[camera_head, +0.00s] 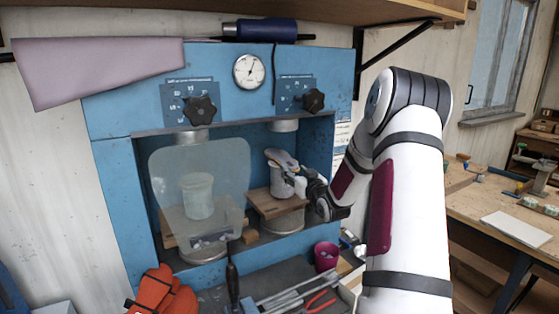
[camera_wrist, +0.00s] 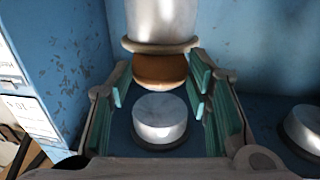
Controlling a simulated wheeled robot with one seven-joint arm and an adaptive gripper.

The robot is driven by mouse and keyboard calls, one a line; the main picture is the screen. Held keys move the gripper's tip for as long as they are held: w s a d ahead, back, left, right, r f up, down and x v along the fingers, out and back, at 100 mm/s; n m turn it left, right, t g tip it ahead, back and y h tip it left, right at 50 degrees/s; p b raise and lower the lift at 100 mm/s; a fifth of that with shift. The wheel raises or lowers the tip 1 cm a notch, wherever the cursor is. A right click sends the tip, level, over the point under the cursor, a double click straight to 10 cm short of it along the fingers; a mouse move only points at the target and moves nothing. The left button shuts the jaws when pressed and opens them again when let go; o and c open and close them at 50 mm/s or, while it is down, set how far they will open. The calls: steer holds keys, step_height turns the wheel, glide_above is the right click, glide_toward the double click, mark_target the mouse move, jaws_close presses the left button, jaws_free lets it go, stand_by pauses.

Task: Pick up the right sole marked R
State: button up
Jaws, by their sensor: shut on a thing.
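My gripper (camera_head: 291,177) is inside the right bay of the blue press (camera_head: 108,110), beside a silver-grey cylinder (camera_head: 283,184). In the wrist view my gripper (camera_wrist: 160,85) has its teal-padded fingers on both sides of a brown rounded piece (camera_wrist: 160,72), which looks like the end of the sole. The sole meets the tan rim of the silver cylinder (camera_wrist: 160,22). The jaws are shut on the sole; the contact is seen only in part. No R mark shows in either view. My fingers and wrist hide much of the spot in the head view.
The cylinder stands on a wooden board (camera_head: 262,205) in the press. A clear shield (camera_head: 170,165) covers the left bay, with another cylinder behind it. A press ram (camera_wrist: 160,118) faces the sole closely. Tools and a magenta cup (camera_head: 326,256) lie in front.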

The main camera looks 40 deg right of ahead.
steer(key=shift+r, duration=0.2)
steer(key=shift+r+p, duration=0.3)
steer(key=shift+r, duration=0.25)
steer(key=o, duration=0.4)
steer(key=shift+c, duration=1.2)
steer(key=shift+r+p, duration=0.4)
steer(key=shift+r, duration=0.1)
